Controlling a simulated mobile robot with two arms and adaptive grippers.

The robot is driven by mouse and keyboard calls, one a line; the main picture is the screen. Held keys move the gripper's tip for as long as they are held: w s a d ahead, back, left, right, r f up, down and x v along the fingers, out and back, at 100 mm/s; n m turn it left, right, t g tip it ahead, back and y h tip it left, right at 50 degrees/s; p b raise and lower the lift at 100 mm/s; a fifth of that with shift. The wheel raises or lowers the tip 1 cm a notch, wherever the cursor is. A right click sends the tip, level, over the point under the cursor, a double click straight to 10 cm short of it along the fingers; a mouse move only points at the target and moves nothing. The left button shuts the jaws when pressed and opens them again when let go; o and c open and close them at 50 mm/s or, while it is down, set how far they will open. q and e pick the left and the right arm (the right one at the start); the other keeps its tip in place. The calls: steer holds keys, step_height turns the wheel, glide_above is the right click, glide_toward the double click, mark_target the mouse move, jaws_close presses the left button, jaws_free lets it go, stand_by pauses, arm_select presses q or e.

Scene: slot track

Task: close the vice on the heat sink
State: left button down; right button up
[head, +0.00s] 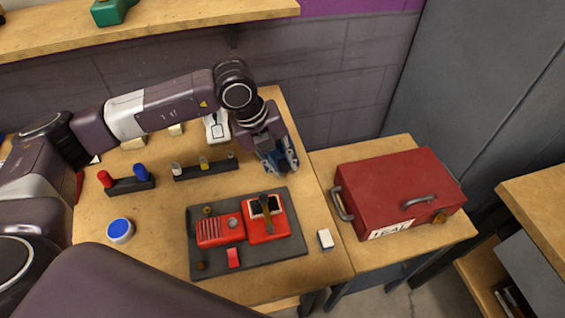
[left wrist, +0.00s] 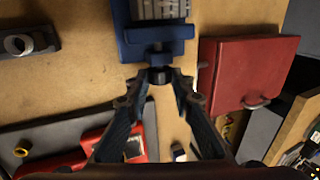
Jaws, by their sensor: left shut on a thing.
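The blue vice (left wrist: 155,47) is at the top of the left wrist view, with the grey finned heat sink (left wrist: 160,9) at its jaw. I cannot tell whether the jaw touches the heat sink. A dark knob (left wrist: 158,76) sticks out of the vice's near end. My left gripper (left wrist: 161,84) is shut on this knob, its two fingers on either side of it. In the head view my left gripper (head: 279,160) is at the table's back right, where the arm and hand hide most of the vice and the heat sink. My right gripper is not in view.
A dark tray (head: 250,262) with red parts lies in front of the gripper. A red toolbox (head: 395,187) stands on the side table at right. A dark rack (head: 206,169) and a block with red and blue knobs (head: 130,185) stand at left. A white block (head: 325,238) lies near the right edge.

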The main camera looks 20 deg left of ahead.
arm_select(q)
steer(key=shift+d+r, duration=0.1)
steer(key=shift+w+d+g+y+p, duration=0.1)
steer(key=shift+g+y+p, duration=0.3)
steer(key=shift+y, duration=0.1)
steer(key=shift+w+d+r+g+y+p, duration=0.1)
steer(key=shift+g+y+p, duration=0.25)
steer(key=shift+y, duration=0.35)
steer(key=shift+w+d+g+y, duration=0.1)
steer(key=shift+g+y, duration=0.55)
steer(key=shift+y, duration=0.15)
steer(key=shift+d+g+y, duration=0.1)
steer(key=shift+g+y, duration=0.5)
steer(key=shift+y, duration=0.3)
steer(key=c, duration=1.7)
jaws_free()
steer(key=shift+f, duration=0.2)
